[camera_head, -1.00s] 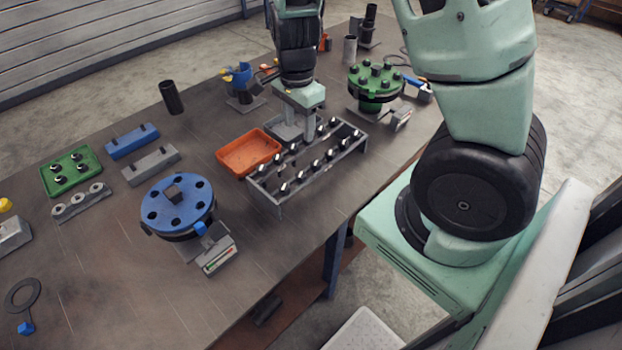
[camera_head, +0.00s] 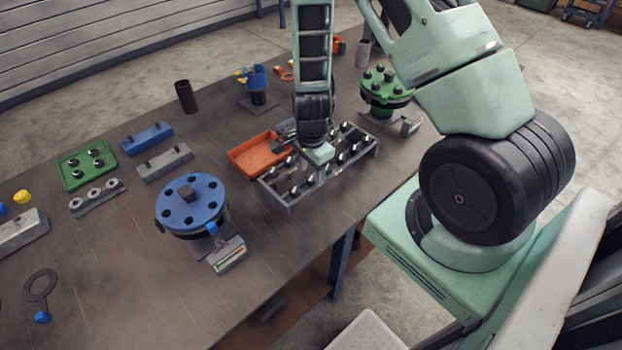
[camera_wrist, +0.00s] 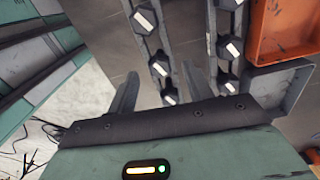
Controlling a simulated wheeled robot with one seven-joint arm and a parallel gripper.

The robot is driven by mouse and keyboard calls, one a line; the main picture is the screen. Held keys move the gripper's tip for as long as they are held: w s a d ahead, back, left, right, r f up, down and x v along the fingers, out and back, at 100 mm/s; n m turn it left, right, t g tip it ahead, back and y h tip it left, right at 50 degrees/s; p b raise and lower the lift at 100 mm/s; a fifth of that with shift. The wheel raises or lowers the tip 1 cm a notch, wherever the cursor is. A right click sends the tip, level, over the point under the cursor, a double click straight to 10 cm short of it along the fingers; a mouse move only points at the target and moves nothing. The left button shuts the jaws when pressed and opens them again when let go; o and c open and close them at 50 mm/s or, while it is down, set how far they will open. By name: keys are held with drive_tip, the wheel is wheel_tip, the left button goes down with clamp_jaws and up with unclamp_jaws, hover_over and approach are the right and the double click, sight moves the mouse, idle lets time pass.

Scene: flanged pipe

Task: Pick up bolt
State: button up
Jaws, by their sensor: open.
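Several dark bolts with pale, shiny ends stand in two rows in a grey rack (camera_head: 290,208) on the workbench. In the wrist view, a bolt (camera_wrist: 160,69) of one row appears between my fingers, with another bolt (camera_wrist: 168,98) closer to the palm. A second row, with a bolt (camera_wrist: 232,48), lies to the right of my fingers. My gripper (camera_wrist: 160,88) is open, its two fingers apart and empty. In the head view, my wrist is over the middle of the rack and hides some bolts; the fingertips cannot be made out there.
An orange tray (camera_head: 250,163) sits directly behind and left of the rack. A blue flange (camera_head: 190,202) stands to the left, and a green flange (camera_head: 385,88) stands behind right. A green tray (camera_head: 75,180) lies far left.

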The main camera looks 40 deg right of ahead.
drive_tip(key=shift+f, duration=1)
clamp_jaws()
